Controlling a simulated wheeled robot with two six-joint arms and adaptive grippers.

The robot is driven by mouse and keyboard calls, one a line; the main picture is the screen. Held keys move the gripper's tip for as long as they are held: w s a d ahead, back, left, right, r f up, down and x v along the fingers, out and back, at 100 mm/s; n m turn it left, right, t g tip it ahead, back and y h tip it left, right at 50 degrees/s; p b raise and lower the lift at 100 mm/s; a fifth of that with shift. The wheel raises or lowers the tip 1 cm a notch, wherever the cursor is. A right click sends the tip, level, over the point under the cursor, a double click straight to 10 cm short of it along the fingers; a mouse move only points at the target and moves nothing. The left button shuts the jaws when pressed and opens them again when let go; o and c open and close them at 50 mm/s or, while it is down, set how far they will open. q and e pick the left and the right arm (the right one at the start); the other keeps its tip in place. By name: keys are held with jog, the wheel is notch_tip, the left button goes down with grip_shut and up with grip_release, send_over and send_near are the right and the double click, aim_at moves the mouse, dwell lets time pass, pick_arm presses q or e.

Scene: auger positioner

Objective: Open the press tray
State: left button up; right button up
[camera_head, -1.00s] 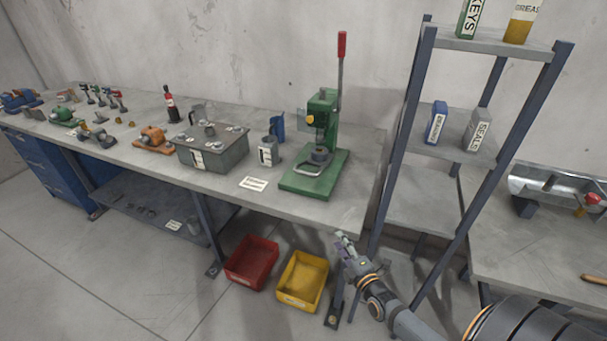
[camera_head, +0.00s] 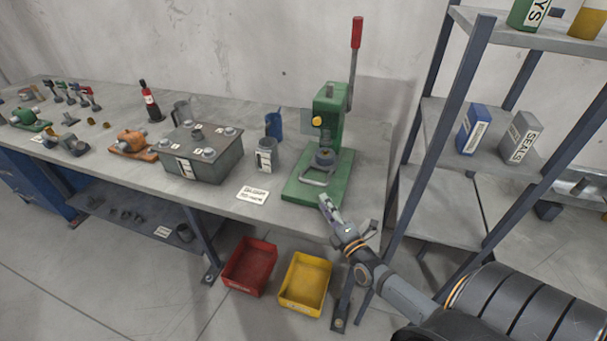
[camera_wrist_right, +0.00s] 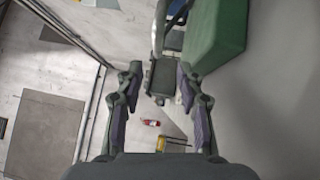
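The green press (camera_head: 327,110) stands on the workbench with its red-tipped lever upright. Its grey tray handle (camera_head: 313,181) loops out at the front, just above the green base (camera_head: 330,190). My right gripper (camera_head: 326,203) is at the bench's front edge, close in front of the base's near right side. In the right wrist view my right gripper (camera_wrist_right: 158,88) has its fingers apart, with nothing held between them. The grey handle bar (camera_wrist_right: 158,30) is beyond the fingertips, and the green base (camera_wrist_right: 220,35) is to their right. My left gripper is not in view.
A grey box (camera_head: 202,160), a labelled grey can (camera_head: 266,158) and a blue jug (camera_head: 273,125) stand left of the press. A red bin (camera_head: 243,279) and a yellow bin (camera_head: 299,302) are on the floor. A shelf rack (camera_head: 439,140) stands close on the right.

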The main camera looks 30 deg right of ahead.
aim_at(311, 183)
jog(key=shift+w+r, duration=0.15)
jog(key=w, duration=0.1)
jog(key=w+b, duration=0.1)
jog(key=w, duration=0.1)
jog(key=shift+d+r, duration=0.1)
jog(key=shift+r, duration=0.2)
jog(key=w+b, duration=0.1)
jog(key=w, duration=0.5)
jog(key=shift+d+r+b, duration=0.2)
jog(key=shift+b, duration=0.15)
jog(key=shift+w, duration=0.15)
jog(key=shift+w+r, duration=0.1)
jog(key=shift+r, duration=0.05)
jog(key=c, duration=0.4)
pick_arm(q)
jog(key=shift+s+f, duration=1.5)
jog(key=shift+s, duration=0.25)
pick_arm(e)
grip_shut()
